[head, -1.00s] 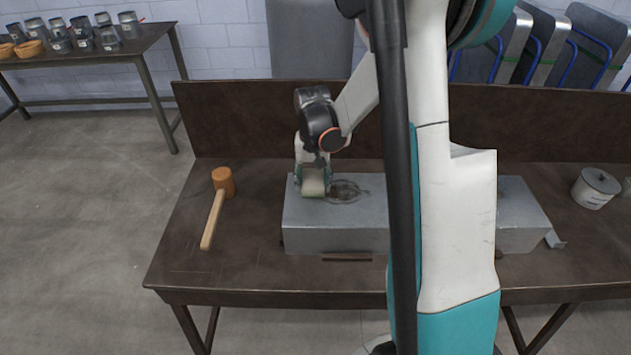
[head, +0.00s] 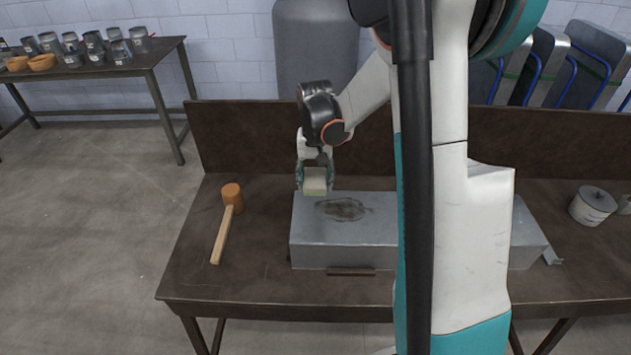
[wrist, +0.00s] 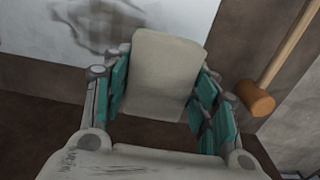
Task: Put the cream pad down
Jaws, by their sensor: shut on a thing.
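My gripper (head: 315,179) is shut on the cream pad (head: 315,187) and holds it over the back left edge of the grey metal duct (head: 340,245). In the wrist view the pad (wrist: 167,72) sits between the teal fingers of my gripper (wrist: 160,85). The duct lies on the dark brown workbench (head: 260,285), with a dark smudge (head: 343,209) on its top that also shows in the wrist view (wrist: 105,25). My arm hides the middle of the duct.
A mallet with an orange head (head: 232,195) lies on the bench left of the duct. A raised board (head: 250,140) runs along the bench's back. Bare bench lies around the mallet.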

